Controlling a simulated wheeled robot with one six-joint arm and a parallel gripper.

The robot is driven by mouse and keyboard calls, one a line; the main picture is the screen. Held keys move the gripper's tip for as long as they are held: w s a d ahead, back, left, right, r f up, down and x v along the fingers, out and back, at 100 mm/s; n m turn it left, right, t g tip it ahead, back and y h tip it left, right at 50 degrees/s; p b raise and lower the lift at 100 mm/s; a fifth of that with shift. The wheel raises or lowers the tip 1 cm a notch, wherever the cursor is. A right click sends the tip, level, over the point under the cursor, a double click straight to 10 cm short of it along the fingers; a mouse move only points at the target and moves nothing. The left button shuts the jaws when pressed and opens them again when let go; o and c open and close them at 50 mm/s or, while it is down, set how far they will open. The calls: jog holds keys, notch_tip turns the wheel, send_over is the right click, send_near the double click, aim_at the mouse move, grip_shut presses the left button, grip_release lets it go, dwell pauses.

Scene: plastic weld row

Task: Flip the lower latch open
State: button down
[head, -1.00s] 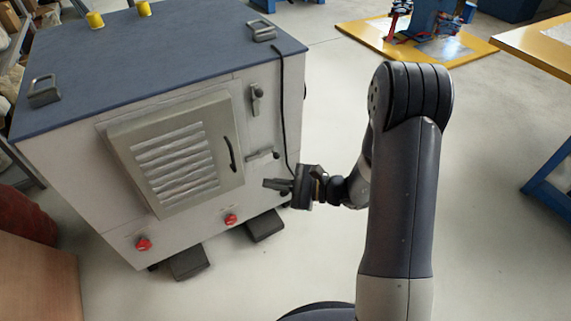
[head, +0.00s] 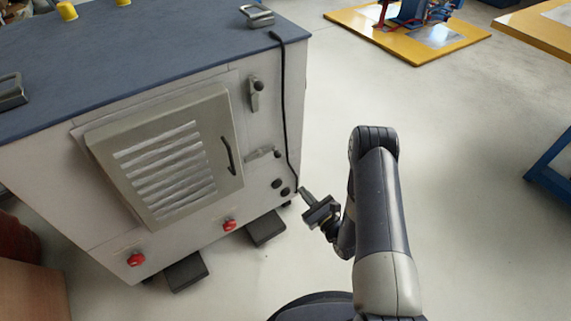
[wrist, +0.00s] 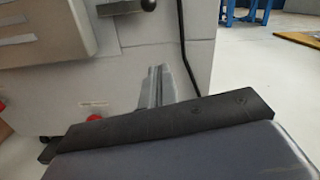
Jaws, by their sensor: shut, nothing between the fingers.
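The lower latch (head: 262,153) is a grey bar with a dark knob, lying roughly level on the cabinet front, right of the door (head: 165,160). The upper latch (head: 254,95) points up and down above it. My gripper (head: 304,192) is shut and empty, to the right of and below the lower latch, apart from it, by the cabinet's right front edge. In the wrist view, the closed fingers (wrist: 156,88) point toward the cabinet front, and the lower latch (wrist: 118,7) shows at the top edge, partly cut off.
A black cable (head: 285,110) hangs down the cabinet's right front edge, close to my gripper. Red knobs (head: 229,225) and dark foot pedals (head: 265,228) are low at the front. The door has a dark handle (head: 228,155).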

dwell(0.3)
jog(key=w+a+r+b, duration=0.1)
jog(key=w+a+r, duration=0.3)
jog(key=w+a, duration=0.2)
jog(key=shift+w+a+r, duration=0.15)
jog(key=shift+w+a, duration=0.2)
jog(key=shift+w, duration=0.85)
jog(key=shift+d+b, duration=0.2)
jog(key=shift+b, duration=0.15)
